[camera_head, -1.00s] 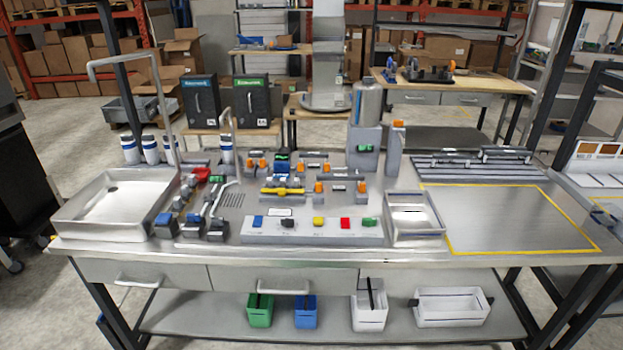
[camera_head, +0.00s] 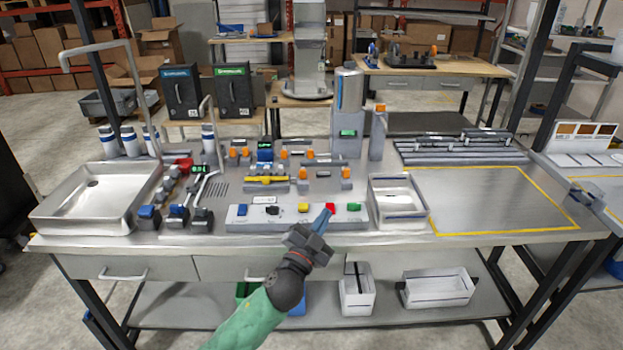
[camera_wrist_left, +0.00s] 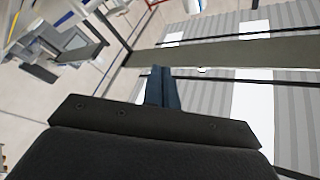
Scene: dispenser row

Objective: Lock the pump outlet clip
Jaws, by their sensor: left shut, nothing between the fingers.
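My left gripper (camera_head: 327,215) is shut and empty. It is in front of the worktable's front edge, its blue-grey fingertips overlapping the right part of the button strip near the red button. In the left wrist view the closed fingers (camera_wrist_left: 161,88) point at the shelf below, with nothing between them. Several orange clips (camera_head: 283,152) sit on grey fittings mid-table, beyond the button strip. A silver cylinder on a grey housing (camera_head: 347,145) with a green display stands behind them. I cannot tell which part is the pump outlet clip.
The button strip (camera_head: 240,222) lies along the front. A sink basin (camera_head: 80,205) is at left, beside grey valves and hoses. A steel tray (camera_head: 397,219) and a clear yellow-outlined area (camera_head: 490,197) are at right. White bins (camera_head: 437,288) stand on the lower shelf.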

